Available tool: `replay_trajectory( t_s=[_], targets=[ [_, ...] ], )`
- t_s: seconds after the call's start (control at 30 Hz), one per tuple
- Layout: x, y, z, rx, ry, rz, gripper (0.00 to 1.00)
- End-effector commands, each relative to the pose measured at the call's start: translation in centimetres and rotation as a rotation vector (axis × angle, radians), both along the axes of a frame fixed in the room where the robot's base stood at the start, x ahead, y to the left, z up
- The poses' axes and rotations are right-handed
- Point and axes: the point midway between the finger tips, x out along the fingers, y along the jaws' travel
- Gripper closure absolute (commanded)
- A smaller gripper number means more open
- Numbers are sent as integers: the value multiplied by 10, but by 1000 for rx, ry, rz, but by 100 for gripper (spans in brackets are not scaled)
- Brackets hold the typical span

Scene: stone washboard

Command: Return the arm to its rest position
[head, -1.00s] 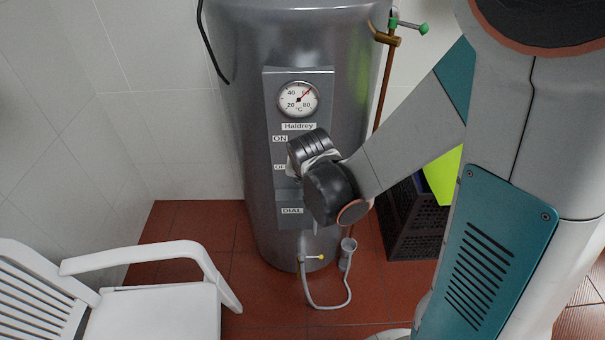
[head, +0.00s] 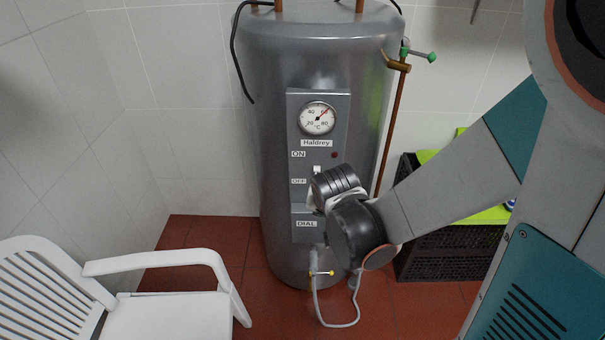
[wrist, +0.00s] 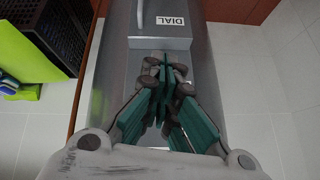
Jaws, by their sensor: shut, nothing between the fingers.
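My gripper (wrist: 165,75) is in the wrist view, its green-padded fingers together and empty. It is in front of the grey boiler (head: 271,150), below the DIAL label (wrist: 171,20) in that view. In the head view my dark wrist covers part of the boiler's lower front, and the fingertips cannot be made out clearly. My arm reaches in from the right, bent. The boiler panel (head: 340,105) shows a round dial gauge (head: 318,118), ON and OFF labels, and a white switch (head: 317,170) near OFF.
A white plastic chair (head: 165,315) stands at the lower left. A black crate (head: 435,260) with green items is right of the boiler, behind my arm. A copper pipe (head: 391,130) with a green-handled valve runs down the boiler's right side. A grey hose (head: 340,325) hangs low in front.

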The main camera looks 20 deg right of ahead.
Motion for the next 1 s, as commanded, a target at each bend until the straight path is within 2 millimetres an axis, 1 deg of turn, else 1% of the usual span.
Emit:
replay_trajectory(
  t_s=[0.13, 0.2, 0.27, 0.37, 0.5, 0.7, 1.0],
  targets=[
    [0, 0, 1, 0, 0, 1, 100],
    [-2, 0, 4, -3, 1, 8, 100],
    [-5, 0, 11, -6, 2, 20, 100],
    [-13, 1, 27, -15, 4, 53, 100],
    [-31, 2, 54, -36, 8, 118, 100],
    [-60, 3, 89, -66, 9, 210, 100],
    [-112, 7, 127, -114, 3, 346, 100]
  ],
)
